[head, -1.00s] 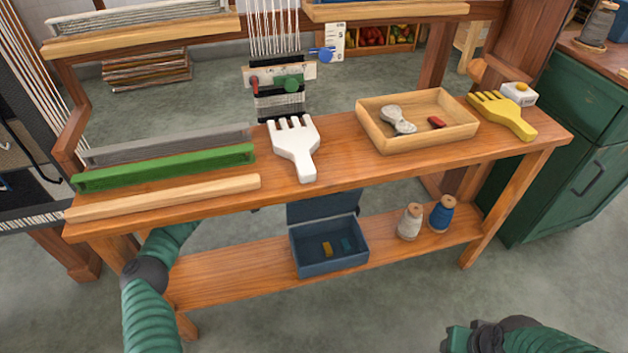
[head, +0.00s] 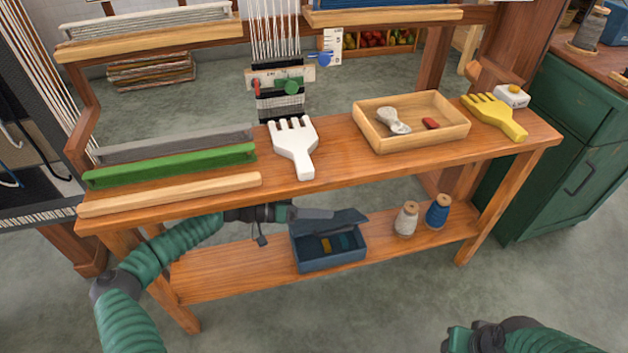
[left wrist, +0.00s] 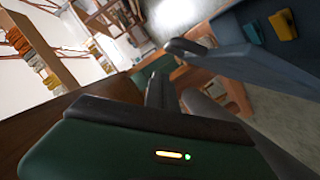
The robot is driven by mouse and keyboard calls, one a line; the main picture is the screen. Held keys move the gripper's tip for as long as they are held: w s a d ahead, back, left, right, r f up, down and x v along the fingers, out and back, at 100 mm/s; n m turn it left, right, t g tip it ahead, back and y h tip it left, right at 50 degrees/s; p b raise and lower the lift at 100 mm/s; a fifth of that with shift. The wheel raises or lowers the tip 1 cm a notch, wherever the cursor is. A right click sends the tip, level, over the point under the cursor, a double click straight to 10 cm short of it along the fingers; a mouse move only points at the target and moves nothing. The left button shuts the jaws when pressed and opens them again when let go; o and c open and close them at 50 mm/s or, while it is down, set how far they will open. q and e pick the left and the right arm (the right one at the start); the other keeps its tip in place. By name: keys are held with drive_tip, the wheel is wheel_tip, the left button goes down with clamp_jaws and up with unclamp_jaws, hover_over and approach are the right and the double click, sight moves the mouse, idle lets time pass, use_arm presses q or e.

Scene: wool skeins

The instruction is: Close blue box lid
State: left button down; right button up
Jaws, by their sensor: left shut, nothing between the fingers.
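The blue box (head: 330,256) stands on the lower shelf, with a yellow piece (head: 327,245) and a teal piece (head: 346,241) inside. Its lid (head: 340,220) is partly lowered, slanting over the rear of the box, and the front is open. My left gripper (head: 308,213) is shut and empty, under the tabletop at the lid's left side. The left wrist view shows its fingers (left wrist: 175,75) close to the grey-blue lid (left wrist: 265,60); I cannot tell whether they touch. My right arm shows at the bottom right of the head view, its fingers not clearly visible.
A white spool (head: 406,219) and a blue spool (head: 438,212) stand right of the box on the lower shelf (head: 230,265). The tabletop (head: 345,160) above holds a white comb (head: 294,146), a wooden tray (head: 412,138) and a yellow comb (head: 494,116).

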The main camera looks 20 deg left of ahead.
use_arm(q)
drive_tip(key=s+d+f+m+y+b, duration=0.1)
drive_tip(key=s+d+f+m+b, duration=0.1)
drive_tip(key=f, duration=0.5)
drive_tip(key=s+d+f+m+t+b, duration=0.1)
drive_tip(key=s+d+f+m+b, duration=0.1)
drive_tip(key=s+f+m+b, duration=0.2)
drive_tip(key=shift+s+d+f+t+y+b, duration=0.35)
drive_tip(key=shift+s+f+b, duration=0.4)
drive_tip(key=shift+f, duration=0.75)
drive_tip(key=shift+f, duration=0.1)
drive_tip(key=shift+w, duration=0.1)
